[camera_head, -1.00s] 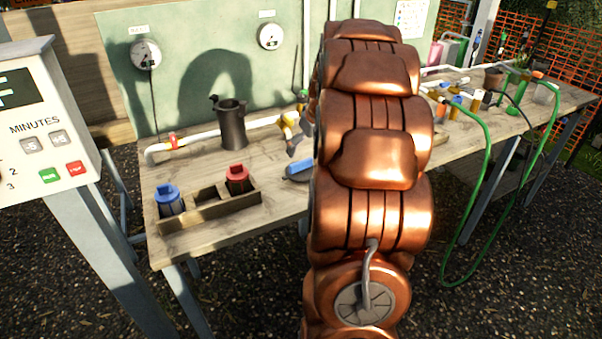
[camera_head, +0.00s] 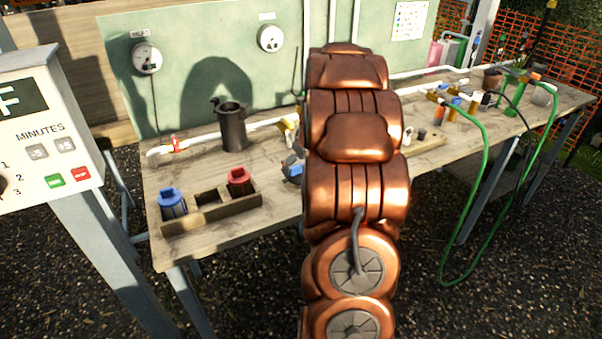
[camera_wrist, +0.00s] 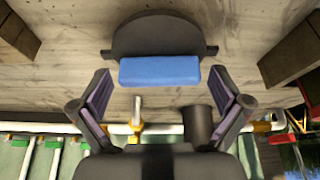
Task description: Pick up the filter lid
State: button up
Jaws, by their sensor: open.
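The filter lid is a dark round disc (camera_wrist: 140,38) with small side tabs and a raised blue grip block (camera_wrist: 160,70). In the wrist view it lies on the wooden table, upper middle. In the head view only a bluish patch of the lid (camera_head: 292,169) shows at the left edge of my arm, the rest hidden. My gripper (camera_wrist: 160,76) is open, with one finger on each side of the blue block and a visible gap to either end. Nothing is held. In the head view my arm mostly hides the gripper.
A wooden holder (camera_head: 212,215) with a blue-topped (camera_head: 171,203) and a red-topped piece (camera_head: 238,181) stands left of the lid. A dark jug-like cylinder (camera_head: 232,130) stands behind, by a white pipe (camera_head: 200,139). Hoses and fittings crowd the table's right part.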

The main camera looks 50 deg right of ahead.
aim_at(302, 164)
jog(key=c, duration=1.1)
jog(key=shift+r+b, duration=0.65)
jog(key=shift+r, duration=0.95)
jog(key=shift+s+r, duration=0.15)
jog(key=shift+r, duration=0.05)
jog(key=s+a+r+b, duration=0.1)
jog(key=s+a+b, duration=0.2)
jog(key=s, duration=1.1)
jog(key=shift+s+a+r, duration=0.2)
jog(key=shift+s+a, duration=0.2)
jog(key=shift+a, duration=0.75)
